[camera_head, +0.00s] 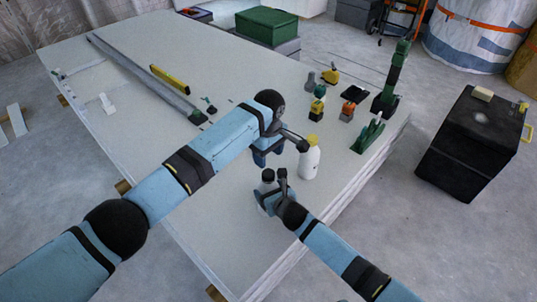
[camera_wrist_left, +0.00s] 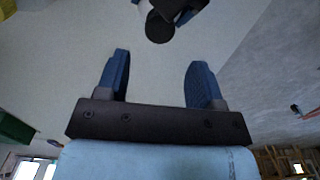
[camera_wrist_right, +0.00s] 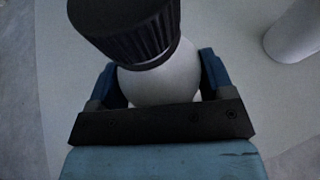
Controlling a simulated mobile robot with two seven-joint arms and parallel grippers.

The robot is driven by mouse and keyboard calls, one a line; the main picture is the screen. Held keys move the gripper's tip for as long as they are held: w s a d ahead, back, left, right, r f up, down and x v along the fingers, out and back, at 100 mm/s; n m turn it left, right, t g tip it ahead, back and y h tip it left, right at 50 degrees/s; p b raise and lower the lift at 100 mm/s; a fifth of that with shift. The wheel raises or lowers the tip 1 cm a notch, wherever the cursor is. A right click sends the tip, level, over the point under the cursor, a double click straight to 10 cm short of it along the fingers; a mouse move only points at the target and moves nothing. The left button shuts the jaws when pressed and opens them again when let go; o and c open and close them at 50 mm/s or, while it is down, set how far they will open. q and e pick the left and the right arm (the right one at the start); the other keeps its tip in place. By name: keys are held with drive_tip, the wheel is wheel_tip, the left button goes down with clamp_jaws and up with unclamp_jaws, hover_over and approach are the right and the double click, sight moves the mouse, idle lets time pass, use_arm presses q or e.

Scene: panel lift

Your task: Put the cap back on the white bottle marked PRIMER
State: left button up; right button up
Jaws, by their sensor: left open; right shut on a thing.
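A white bottle (camera_wrist_right: 165,80) with a black ribbed cap (camera_wrist_right: 125,25) on its top stands between the fingers of my right gripper (camera_wrist_right: 160,80), which is shut on the bottle. I cannot tell whether the cap is fully tight. In the head view my right gripper (camera_head: 270,188) holds this bottle (camera_head: 267,186) near the panel's front edge. My left gripper (camera_head: 265,155) is open and empty, above and beyond it. In the left wrist view the black cap (camera_wrist_left: 160,27) lies past the open fingers (camera_wrist_left: 158,75). No PRIMER marking is readable.
A second white bottle (camera_head: 310,163) with a yellow top stands to the right on the large pale panel (camera_head: 215,215). Small tools and a green clamp (camera_head: 368,136) stand farther right. A yellow level (camera_head: 170,79) and a long grey bar (camera_head: 140,72) lie at the back left.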

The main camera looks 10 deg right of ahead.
sight(268, 173)
use_arm(q)
drive_tip(key=shift+f, duration=4)
drive_tip(key=c, duration=0.9)
drive_tip(key=m, duration=0.6)
drive_tip(key=shift+m, duration=0.4)
drive_tip(key=o, duration=1)
drive_tip(key=shift+r, duration=0.1)
